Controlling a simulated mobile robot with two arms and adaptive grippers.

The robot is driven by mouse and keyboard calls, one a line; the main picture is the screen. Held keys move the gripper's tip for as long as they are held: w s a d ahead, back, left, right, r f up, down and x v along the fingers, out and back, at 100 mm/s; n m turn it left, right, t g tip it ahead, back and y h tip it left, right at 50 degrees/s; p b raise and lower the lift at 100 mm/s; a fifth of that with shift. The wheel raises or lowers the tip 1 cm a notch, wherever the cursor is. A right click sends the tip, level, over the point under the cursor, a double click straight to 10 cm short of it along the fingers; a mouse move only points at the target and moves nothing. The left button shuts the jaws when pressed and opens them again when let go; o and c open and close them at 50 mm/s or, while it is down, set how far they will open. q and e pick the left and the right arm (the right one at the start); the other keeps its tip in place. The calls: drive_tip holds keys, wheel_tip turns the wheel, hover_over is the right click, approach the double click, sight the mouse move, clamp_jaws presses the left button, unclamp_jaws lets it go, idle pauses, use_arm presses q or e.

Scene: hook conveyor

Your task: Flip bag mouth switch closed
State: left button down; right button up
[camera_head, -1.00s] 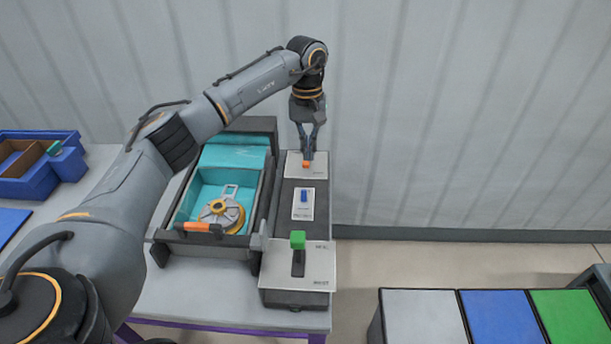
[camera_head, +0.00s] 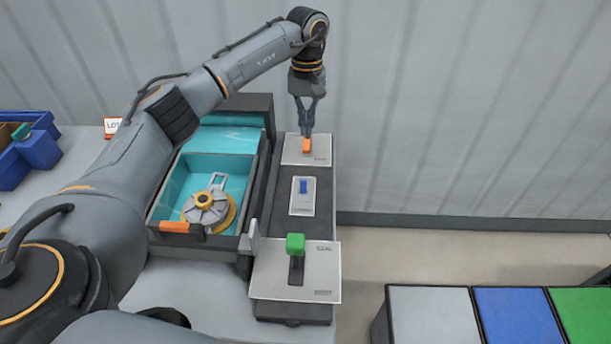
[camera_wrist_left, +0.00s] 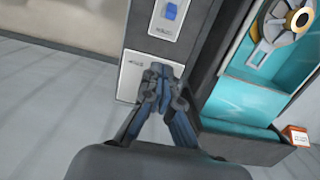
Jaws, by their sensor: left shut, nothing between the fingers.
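A narrow dark control panel (camera_head: 284,213) has three switches. An orange switch (camera_head: 307,146) is on the white plate at the far end, a blue one (camera_head: 303,187) is in the middle, and a green-topped lever (camera_head: 295,244) is at the near end. I cannot read which label marks the bag mouth. My left gripper (camera_head: 307,131) is shut and empty, pointing down right at the orange switch. In the left wrist view its fingers (camera_wrist_left: 161,92) cover the orange switch on the white plate (camera_wrist_left: 133,76), so contact cannot be told. The blue switch (camera_wrist_left: 171,11) shows beyond. My right gripper is out of view.
Left of the panel is a teal-lined bin (camera_head: 158,198) holding a grey and yellow reel (camera_head: 208,208), with an orange handle in front. Blue bins (camera_head: 38,150) stand at far left. Grey, blue and green surfaces (camera_head: 515,315) are at lower right. A wall rises behind.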

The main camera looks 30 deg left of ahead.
use_arm(q)
drive_tip(key=f, duration=0.1)
drive_tip(key=f+b, duration=0.2)
drive_tip(key=shift+w+a+f, duration=0.1)
drive_tip(key=shift+w+f, duration=0.15)
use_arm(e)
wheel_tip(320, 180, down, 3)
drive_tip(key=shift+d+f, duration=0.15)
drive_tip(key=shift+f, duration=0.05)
use_arm(q)
drive_tip(key=shift+s+r, duration=0.1)
